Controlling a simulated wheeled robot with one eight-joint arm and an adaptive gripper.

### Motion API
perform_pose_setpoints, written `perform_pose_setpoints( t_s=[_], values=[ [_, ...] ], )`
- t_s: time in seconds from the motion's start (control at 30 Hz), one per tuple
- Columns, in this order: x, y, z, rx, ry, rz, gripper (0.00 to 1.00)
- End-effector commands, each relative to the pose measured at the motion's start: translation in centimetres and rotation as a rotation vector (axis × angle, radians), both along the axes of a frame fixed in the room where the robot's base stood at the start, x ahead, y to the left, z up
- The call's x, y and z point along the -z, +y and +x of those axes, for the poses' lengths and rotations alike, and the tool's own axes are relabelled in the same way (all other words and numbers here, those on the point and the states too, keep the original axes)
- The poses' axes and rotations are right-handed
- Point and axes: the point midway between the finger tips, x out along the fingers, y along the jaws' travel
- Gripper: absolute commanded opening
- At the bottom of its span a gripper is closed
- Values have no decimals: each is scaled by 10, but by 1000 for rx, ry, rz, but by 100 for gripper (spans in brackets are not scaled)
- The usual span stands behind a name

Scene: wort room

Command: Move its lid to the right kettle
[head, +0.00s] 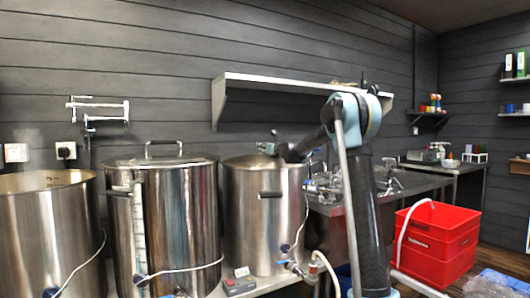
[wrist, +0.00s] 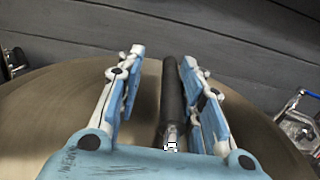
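The right kettle (head: 265,215) is a steel pot with a flat metal lid (head: 243,161) on its top. In the wrist view the lid (wrist: 60,100) is a broad brushed disc below my gripper. Its dark bar handle (wrist: 173,95) stands between the fingers, closer to the right finger. My gripper (wrist: 158,75) is open around the handle, with a clear gap on the left side. In the head view my gripper (head: 272,145) is low over the lid, small and partly hidden by my wrist.
A middle kettle (head: 165,225) has its own lid with a looped handle (head: 164,147). A left kettle (head: 45,235) is open on top. A wall shelf (head: 285,85) hangs above. A sink (head: 385,180) and red crates (head: 437,240) stand to the right.

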Motion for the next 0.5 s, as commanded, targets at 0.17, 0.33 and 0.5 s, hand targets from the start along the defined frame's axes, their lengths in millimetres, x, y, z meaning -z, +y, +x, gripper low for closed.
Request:
perform_pose_setpoints(
  t_s=[0.17,0.33,0.5],
  values=[
    [-1,-1,-1,0,0,0,34],
    [-1,-8,-12,0,0,0,34],
    [-1,-22,-34,0,0,0,34]
  ],
)
